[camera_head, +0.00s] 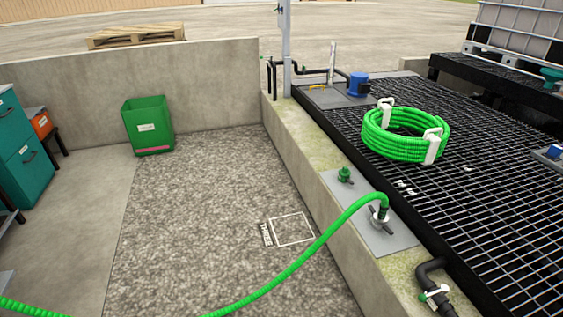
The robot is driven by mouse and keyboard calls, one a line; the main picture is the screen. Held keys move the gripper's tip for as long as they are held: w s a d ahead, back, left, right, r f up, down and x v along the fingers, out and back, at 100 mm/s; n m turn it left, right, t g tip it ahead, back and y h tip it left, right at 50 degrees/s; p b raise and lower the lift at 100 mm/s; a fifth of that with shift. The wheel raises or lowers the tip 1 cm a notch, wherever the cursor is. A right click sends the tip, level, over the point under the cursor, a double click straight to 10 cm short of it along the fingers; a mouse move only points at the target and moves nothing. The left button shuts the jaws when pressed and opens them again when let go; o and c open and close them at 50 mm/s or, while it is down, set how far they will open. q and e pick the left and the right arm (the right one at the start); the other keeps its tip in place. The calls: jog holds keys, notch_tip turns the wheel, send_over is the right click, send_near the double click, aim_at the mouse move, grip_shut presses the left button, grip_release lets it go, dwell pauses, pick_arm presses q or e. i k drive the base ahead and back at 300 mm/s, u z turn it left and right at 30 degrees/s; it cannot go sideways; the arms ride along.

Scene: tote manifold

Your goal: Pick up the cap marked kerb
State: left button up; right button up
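A small green cap-like fitting (344,175) stands on a grey metal plate (352,197) on top of the concrete kerb. No "kerb" marking is readable, so I cannot tell whether it is the cap named. Beside it, nearer to me, a green hose (300,258) ends at a metal coupling (380,216) on the same plate. The hose runs down across the ground to the lower left edge. Neither of my grippers is in view.
A black grating (470,190) with a coiled green hose (400,137) lies right of the kerb (313,168). A green bin (147,125) stands by the back wall, teal cabinets (22,160) at left. A white floor square (292,229) is empty. A black pipe (432,278) is at lower right.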

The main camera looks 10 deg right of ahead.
aim_at(344, 174)
jog(key=u, duration=0.55)
jog(key=i, duration=1.9)
jog(key=z, duration=1.05)
jog(key=i, duration=0.95)
jog(key=z, duration=1.05)
